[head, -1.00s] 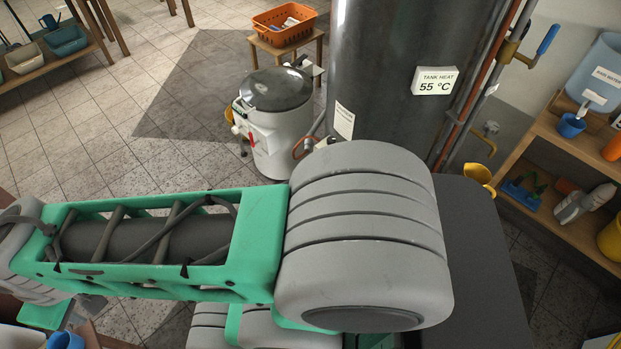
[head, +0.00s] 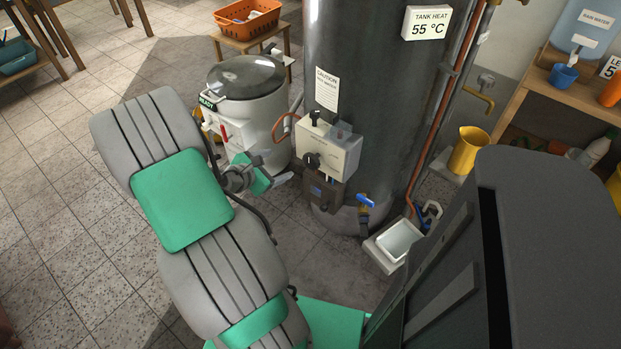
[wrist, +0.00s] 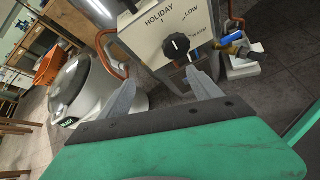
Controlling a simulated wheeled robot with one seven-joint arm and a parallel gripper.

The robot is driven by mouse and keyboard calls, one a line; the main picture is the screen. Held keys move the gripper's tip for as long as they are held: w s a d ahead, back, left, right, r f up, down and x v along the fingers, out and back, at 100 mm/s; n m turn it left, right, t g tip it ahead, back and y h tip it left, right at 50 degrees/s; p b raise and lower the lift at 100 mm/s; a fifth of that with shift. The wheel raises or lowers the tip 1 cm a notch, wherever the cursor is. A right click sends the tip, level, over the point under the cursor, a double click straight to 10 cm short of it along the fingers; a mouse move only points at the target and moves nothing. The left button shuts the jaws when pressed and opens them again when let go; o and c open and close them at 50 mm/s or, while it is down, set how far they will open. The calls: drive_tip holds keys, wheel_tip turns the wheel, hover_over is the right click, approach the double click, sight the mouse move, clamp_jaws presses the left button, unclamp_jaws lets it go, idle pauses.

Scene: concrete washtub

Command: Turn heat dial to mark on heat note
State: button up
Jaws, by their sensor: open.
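The heat note (head: 427,23) is a white card high on the dark tank; it reads "TANK HEAT 55 °C". The heat dial (head: 311,161) is a round black knob on the front of a pale control box (head: 338,150) on the tank. In the wrist view the dial (wrist: 176,47) has a light pointer line, with "HOLIDAY" and "LOW" printed above it and a smaller, unclear label to its right. My gripper (head: 274,172) is left of the box in the head view. In the wrist view my gripper (wrist: 166,82) is open and empty, fingers short of the dial and apart from it.
A white lidded tub (head: 245,95) stands left of the tank (head: 385,100). A blue-handled tap (head: 366,201) and a white basin (head: 398,240) are low at the right. A yellow jug (head: 468,150) stands farther right.

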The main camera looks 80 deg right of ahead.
sight(309, 161)
drive_tip(key=s+d+f+n, duration=0.1)
drive_tip(key=s+d+f, duration=0.1)
drive_tip(key=d, duration=0.1)
drive_tip(key=s+d+f+n+g+h+b, duration=0.1)
drive_tip(key=s+d, duration=0.2)
drive_tip(key=s+d+f+n+b, duration=0.1)
drive_tip(key=s+d+f, duration=0.1)
drive_tip(key=s+d, duration=0.1)
drive_tip(key=shift+s+f+h, duration=0.15)
drive_tip(key=shift+f+h, duration=0.15)
drive_tip(key=c, duration=1.3)
